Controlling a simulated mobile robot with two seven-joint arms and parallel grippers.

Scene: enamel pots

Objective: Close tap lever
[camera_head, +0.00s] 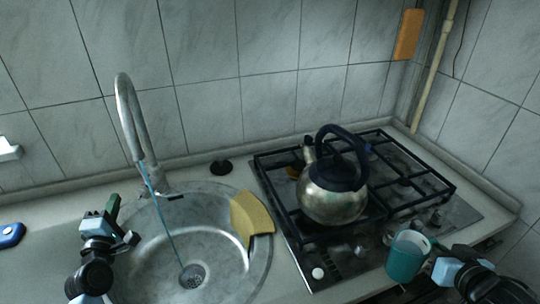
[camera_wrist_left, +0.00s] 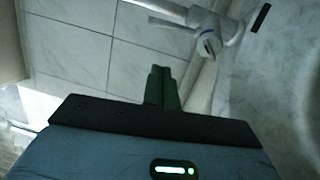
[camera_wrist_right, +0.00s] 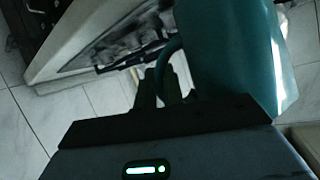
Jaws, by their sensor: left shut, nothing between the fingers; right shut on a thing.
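The tall curved metal tap (camera_head: 128,120) stands behind the round sink, and a thin bluish stream runs from its spout to the drain. In the left wrist view the tap's base and side fittings (camera_wrist_left: 208,38) show at the top; I cannot clearly tell the lever from the other parts. My left gripper (camera_head: 113,210) is shut and empty, left of the tap base and apart from it; its closed fingers (camera_wrist_left: 163,88) point toward the tap. My right gripper (camera_head: 436,262) is shut on the handle of a teal mug (camera_head: 404,260), held upright in front of the stove; the mug also shows in the right wrist view (camera_wrist_right: 235,50).
The metal sink (camera_head: 148,270) has a yellow cloth or sponge (camera_head: 252,214) on its right rim. A kettle (camera_head: 334,200) stands on the gas stove (camera_head: 400,165). A blue object (camera_head: 11,235) lies on the left counter. A black plug (camera_head: 221,167) lies behind the sink.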

